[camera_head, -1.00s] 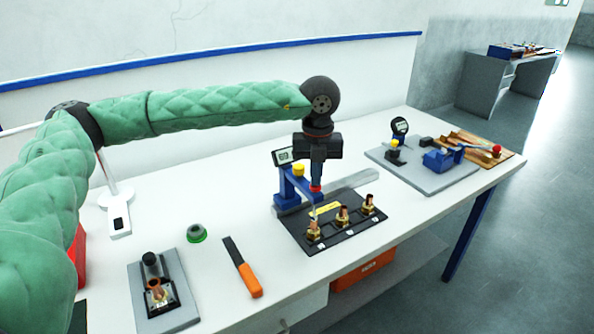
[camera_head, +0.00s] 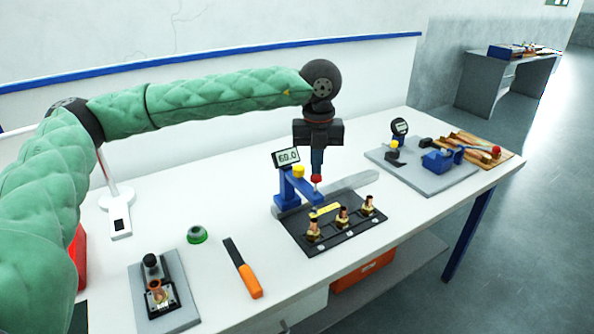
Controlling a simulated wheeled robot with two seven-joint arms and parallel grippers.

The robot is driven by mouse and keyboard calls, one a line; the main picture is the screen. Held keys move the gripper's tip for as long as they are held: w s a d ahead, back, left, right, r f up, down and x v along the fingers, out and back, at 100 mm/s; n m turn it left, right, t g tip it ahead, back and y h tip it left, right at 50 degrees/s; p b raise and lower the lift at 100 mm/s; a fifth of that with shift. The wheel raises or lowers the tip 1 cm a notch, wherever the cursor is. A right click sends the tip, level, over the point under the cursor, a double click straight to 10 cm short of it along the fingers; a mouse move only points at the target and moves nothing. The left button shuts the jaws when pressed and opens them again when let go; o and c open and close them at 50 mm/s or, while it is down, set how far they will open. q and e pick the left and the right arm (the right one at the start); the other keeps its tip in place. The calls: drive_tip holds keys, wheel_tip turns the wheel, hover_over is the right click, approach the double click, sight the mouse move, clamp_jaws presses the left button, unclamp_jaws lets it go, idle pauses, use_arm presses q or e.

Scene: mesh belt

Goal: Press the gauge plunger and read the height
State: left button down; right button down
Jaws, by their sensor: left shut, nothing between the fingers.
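The blue height gauge (camera_head: 286,188) stands on the table with a yellow knob (camera_head: 299,171) on top. Its tilted display (camera_head: 287,157) appears to read 60.0. The red plunger cap (camera_head: 316,179) sits at the gauge's right end, above the black plate. My left gripper (camera_head: 317,173) points straight down with shut, empty fingers, directly over the red cap. I cannot tell whether the tips touch the cap. My right gripper is not in view.
The black plate (camera_head: 318,242) holds several brass fittings in a row. A grey board (camera_head: 433,186) with a dial gauge (camera_head: 399,128) is at right.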

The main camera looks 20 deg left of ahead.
use_arm(q)
drive_tip(key=shift+r+p, duration=0.3)
drive_tip(key=shift+r, duration=1.75)
